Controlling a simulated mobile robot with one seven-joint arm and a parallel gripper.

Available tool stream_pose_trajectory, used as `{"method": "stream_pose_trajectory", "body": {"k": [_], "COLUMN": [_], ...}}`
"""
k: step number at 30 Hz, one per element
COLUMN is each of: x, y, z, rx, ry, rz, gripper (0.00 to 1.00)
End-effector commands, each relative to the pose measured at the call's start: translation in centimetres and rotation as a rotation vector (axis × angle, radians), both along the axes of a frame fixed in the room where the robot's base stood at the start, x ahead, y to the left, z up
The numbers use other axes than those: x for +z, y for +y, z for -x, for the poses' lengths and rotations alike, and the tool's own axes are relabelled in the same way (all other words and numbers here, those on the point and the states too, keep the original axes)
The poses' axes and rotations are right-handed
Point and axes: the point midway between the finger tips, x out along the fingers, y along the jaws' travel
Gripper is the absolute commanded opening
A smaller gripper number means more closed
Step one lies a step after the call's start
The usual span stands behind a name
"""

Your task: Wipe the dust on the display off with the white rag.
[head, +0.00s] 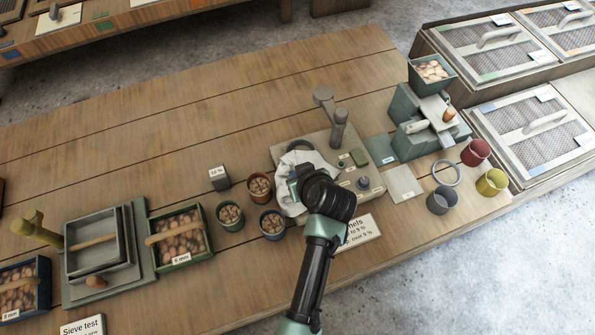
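The white rag (291,205) is bunched on the left part of a beige bench instrument (322,141) with a post, small buttons and a knob. My gripper (300,178) is at the rag, over the instrument's front left. My dark wrist covers most of the gripper, so its fingers cannot be made out, nor whether they hold the rag. I cannot pick out the display or any dust; the rag and my arm cover that side of the instrument.
Small pots of nuts (230,216) stand close left of the rag, near a dark block (219,178). A white label card (359,231) lies in front. A green machine (415,135) and colored cups (475,152) stand right. The table's back left is clear.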

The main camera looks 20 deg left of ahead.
Motion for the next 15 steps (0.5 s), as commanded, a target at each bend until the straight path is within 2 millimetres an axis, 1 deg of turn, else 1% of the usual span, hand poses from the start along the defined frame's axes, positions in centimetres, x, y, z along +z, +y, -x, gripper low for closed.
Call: {"method": "stream_pose_trajectory", "body": {"k": [2, 5, 6, 11, 15], "x": [0.08, 0.08, 0.09, 0.09, 0.09], "y": [-0.01, -0.01, -0.02, -0.02, -0.02], "z": [0.01, 0.01, 0.01, 0.01, 0.01], "rx": [0.0, 0.0, 0.0, 0.0, 0.0], "ry": [0.0, 0.001, 0.001, 0.001, 0.001], "rz": [0.0, 0.001, 0.001, 0.001, 0.001], "gripper": [0.0, 0.16, 0.24, 0.52, 0.78]}}
